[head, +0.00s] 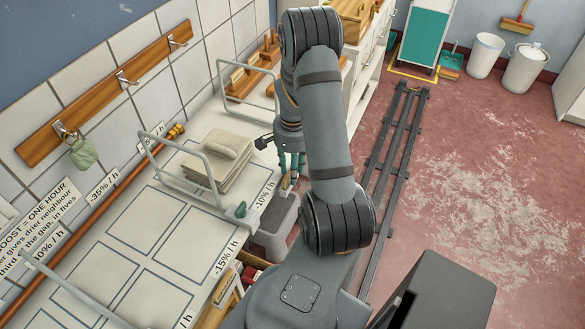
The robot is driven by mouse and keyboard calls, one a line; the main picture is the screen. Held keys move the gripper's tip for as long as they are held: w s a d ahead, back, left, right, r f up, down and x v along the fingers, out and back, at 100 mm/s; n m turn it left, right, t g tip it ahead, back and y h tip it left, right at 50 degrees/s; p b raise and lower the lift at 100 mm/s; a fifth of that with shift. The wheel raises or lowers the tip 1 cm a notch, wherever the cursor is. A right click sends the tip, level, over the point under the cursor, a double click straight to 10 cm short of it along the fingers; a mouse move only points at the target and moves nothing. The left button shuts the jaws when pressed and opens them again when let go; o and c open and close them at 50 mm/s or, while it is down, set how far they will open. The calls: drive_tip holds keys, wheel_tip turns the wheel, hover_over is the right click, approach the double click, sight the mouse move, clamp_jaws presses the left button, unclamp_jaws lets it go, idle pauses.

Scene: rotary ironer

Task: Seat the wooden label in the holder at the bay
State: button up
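My gripper (291,165) points down at the front edge of the white counter, right of the folded cloth stack. Its teal fingers are partly hidden by my arm. A small brownish, wood-coloured piece (289,181) shows right at the fingertips; I cannot tell whether it is the wooden label, or whether it is gripped or only beside them. A small green fitting (240,210) sits on the counter's front edge, near the "-10% / h" marking; I cannot tell if it is a label holder.
The counter (150,235) has outlined bays and upright grey rails (187,175). Folded cloths (217,160) lie in one bay. A grey bin (275,228) stands below the front edge. Wooden racks (250,80) stand farther back. Floor rails (395,150) run to the right over open floor.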

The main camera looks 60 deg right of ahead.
wheel_tip(320, 180, up, 12)
idle(0.5)
drive_tip(key=shift+f, duration=0.1)
wheel_tip(320, 180, down, 12)
drive_tip(key=shift+r, duration=0.1)
wheel_tip(320, 180, up, 3)
drive_tip(key=shift+r+b, duration=0.15)
drive_tip(key=shift+b, duration=0.25)
drive_tip(key=shift+r, duration=0.35)
drive_tip(key=shift+s+d+r, duration=0.15)
drive_tip(key=shift+s, duration=0.1)
